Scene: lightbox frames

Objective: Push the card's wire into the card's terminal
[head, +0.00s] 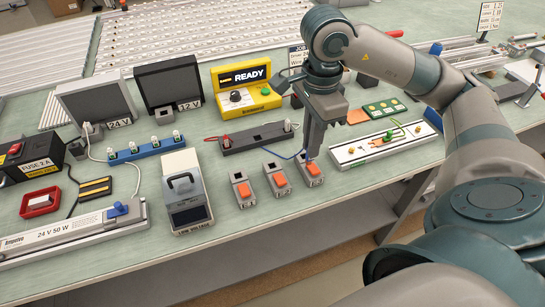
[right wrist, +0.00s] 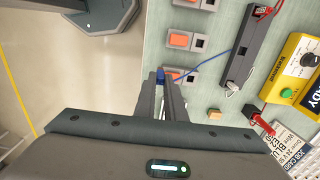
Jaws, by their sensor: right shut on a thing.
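My right gripper (head: 311,153) points down over the rightmost of three grey terminal blocks (head: 310,175) with orange levers. It is shut on the blue wire (head: 291,156), which runs left to a dark strip (head: 255,138). In the right wrist view the fingertips (right wrist: 172,80) hold the blue wire's end, and the wire (right wrist: 213,60) curves away to the strip (right wrist: 243,60). Two other terminal blocks stand to the left, the middle one (head: 275,181) and the left one (head: 243,190). The fingers cover the tip, so I cannot tell whether it is in the terminal. The job card (right wrist: 293,148) is partly readable, with "BLUE".
The yellow READY box (head: 246,92) stands behind the strip. A grey meter-like unit (head: 186,192) is left of the blocks. A white rail (head: 384,145) with a green connector lies to the right. The bench's front edge is close to the blocks.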

